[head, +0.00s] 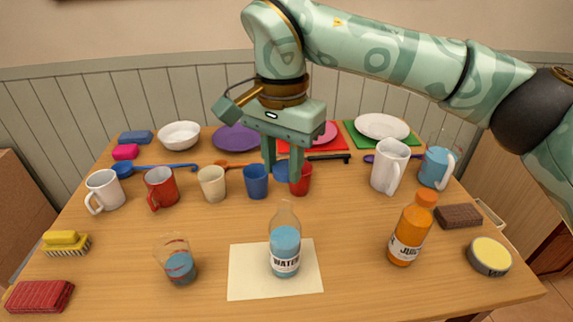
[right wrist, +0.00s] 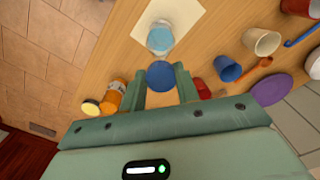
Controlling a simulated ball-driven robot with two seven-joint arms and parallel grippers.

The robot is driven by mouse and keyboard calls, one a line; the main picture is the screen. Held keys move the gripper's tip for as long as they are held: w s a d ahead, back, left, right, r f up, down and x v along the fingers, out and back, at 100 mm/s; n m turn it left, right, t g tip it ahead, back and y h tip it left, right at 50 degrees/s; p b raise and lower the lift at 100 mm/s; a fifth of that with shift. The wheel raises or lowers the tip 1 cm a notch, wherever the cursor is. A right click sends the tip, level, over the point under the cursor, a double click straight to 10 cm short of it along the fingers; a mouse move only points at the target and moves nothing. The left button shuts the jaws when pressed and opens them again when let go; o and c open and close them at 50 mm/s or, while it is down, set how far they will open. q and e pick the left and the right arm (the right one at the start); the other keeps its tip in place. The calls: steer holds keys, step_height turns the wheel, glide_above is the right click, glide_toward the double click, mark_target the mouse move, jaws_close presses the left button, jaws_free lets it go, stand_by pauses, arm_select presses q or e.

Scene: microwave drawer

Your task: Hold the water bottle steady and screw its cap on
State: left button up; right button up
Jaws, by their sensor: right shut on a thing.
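The water bottle (head: 285,252) stands upright and uncapped on a pale paper mat (head: 245,280) at the front middle of the table. It has blue water and a WATER label. In the right wrist view the bottle (right wrist: 160,38) shows from above. My right gripper (head: 283,177) is shut on the blue cap (head: 282,171), held above and behind the bottle, apart from it. In the right wrist view the round cap (right wrist: 160,75) sits between the two fingers. My left gripper is not in view, and nothing holds the bottle.
An orange juice bottle (head: 410,232) stands to the right and a glass with blue liquid (head: 180,264) to the left. A row of cups, including a blue one (head: 256,182), stands behind. A white pitcher (head: 390,168) is at the right.

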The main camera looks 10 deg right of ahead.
mark_target(283, 169)
steer(key=shift+f, duration=2)
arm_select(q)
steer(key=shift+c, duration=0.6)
